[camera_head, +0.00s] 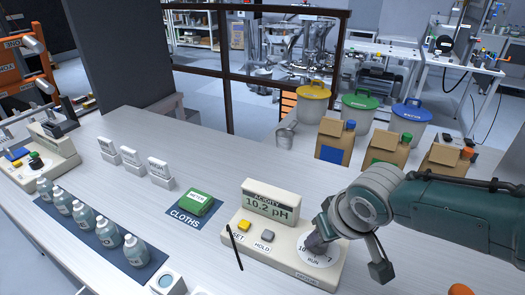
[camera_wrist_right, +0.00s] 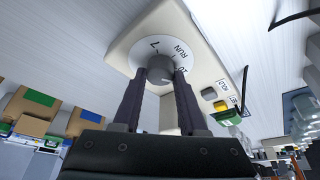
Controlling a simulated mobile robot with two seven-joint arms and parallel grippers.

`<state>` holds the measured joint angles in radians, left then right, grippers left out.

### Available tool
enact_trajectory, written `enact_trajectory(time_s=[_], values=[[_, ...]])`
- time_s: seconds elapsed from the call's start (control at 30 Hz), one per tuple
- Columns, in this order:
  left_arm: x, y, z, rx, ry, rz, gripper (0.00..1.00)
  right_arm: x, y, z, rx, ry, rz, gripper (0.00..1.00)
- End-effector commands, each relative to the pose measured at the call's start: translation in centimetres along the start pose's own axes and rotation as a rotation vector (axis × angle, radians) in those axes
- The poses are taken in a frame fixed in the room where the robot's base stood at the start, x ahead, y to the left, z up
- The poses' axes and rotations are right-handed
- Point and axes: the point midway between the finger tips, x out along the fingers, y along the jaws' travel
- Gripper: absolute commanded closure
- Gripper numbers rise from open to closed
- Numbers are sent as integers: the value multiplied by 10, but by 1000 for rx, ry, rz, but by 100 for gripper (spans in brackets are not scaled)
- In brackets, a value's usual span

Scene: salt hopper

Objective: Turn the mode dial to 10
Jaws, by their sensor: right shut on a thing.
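The mode dial (camera_head: 320,258) is a white disc marked 10, RUN and 7 on a cream meter box (camera_head: 262,250). Its display (camera_head: 268,206) reads "ACIDITY 10.2 pH". In the right wrist view the dial plate (camera_wrist_right: 143,50) carries a round grey knob (camera_wrist_right: 160,68). My right gripper (camera_head: 317,241) comes from the right and covers much of the dial in the head view. In the right wrist view its two dark fingers (camera_wrist_right: 160,76) are shut on the knob, one on each side. I cannot tell which mark the knob points at. My left gripper is not in view.
A yellow button (camera_head: 267,236) and a grey button (camera_head: 243,226) sit left of the dial, with a dark stylus (camera_head: 234,247) beside the box. A green cloth pack (camera_head: 197,203) and several bottles (camera_head: 135,247) stand further left. Cardboard boxes (camera_head: 389,151) stand behind.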

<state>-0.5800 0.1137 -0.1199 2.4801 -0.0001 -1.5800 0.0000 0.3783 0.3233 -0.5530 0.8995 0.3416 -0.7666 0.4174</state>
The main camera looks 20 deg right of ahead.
Motion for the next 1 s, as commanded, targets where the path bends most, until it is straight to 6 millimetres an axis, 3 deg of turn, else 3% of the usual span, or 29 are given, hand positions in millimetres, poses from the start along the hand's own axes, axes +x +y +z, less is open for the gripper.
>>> enact_trajectory(time_s=[0.67, 0.7, 0.93, 1.0], values=[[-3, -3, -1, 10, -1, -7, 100, 0, -1, -1, 57, 2, 21, 100], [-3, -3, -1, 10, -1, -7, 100, 0, -1, -1, 57, 2, 21, 54], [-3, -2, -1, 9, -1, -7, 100, 0, 0, -1, 55, 1, 22, 28], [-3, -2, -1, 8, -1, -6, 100, 0, 0, -1, 55, 1, 22, 28]])
